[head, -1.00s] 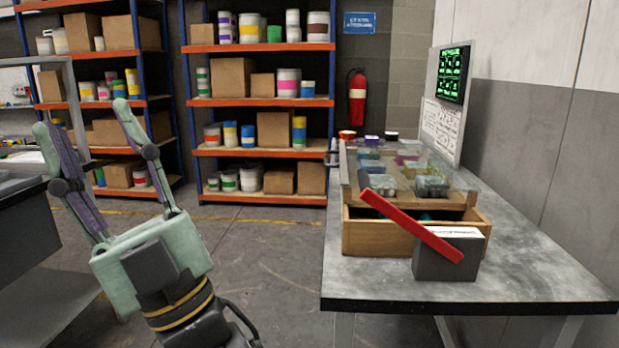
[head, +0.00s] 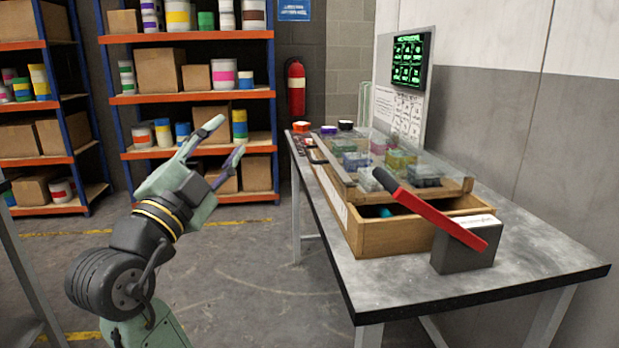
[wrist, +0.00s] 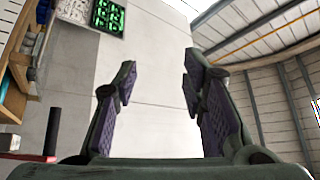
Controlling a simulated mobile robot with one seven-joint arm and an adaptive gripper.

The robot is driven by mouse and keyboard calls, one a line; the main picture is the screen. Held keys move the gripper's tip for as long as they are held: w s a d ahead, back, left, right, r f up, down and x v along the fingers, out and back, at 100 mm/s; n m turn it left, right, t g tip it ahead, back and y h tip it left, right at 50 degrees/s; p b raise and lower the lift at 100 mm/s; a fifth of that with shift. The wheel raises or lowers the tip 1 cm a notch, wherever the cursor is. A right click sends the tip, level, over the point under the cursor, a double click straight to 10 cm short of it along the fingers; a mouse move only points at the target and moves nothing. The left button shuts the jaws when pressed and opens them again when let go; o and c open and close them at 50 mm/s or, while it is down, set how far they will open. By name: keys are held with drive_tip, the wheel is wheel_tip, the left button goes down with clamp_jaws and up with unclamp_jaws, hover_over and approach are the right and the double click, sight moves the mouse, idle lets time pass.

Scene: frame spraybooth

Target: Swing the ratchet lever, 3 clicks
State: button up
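The ratchet lever (head: 435,211) is a long red bar with a dark upper end. It slants from upper left down to a grey block (head: 462,251) at the table's front right. My gripper (head: 232,137) is open and empty, left of the table and apart from the lever, with its fingers pointing up and to the right. In the wrist view its two fingers (wrist: 160,88) stand wide apart with only wall between them. A red piece shows at that view's lower left edge; I cannot tell whether it is the lever.
An open wooden drawer (head: 378,238) under a clear-topped case (head: 345,182) lies just left of the lever. A panel with a green-lit screen (head: 409,60) stands behind. Shelves (head: 195,97) and a fire extinguisher (head: 296,88) are at the back. Floor left of the table is clear.

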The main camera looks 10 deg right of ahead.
drive_tip(key=d+f+m+g+h, duration=0.35)
drive_tip(key=d+m+g, duration=0.2)
drive_tip(key=d, duration=0.35)
drive_tip(key=m+g+h, duration=0.3)
drive_tip(key=m+g, duration=0.4)
drive_tip(key=m, duration=0.1)
approach(381, 181)
drive_tip(key=d, duration=0.1)
drive_tip(key=shift+y, duration=0.25)
drive_tip(key=p+x, duration=0.2)
drive_tip(key=x, duration=0.8)
drive_tip(key=shift+w+d+r, duration=0.1)
drive_tip(key=shift+w+r, duration=0.05)
clamp_jaws()
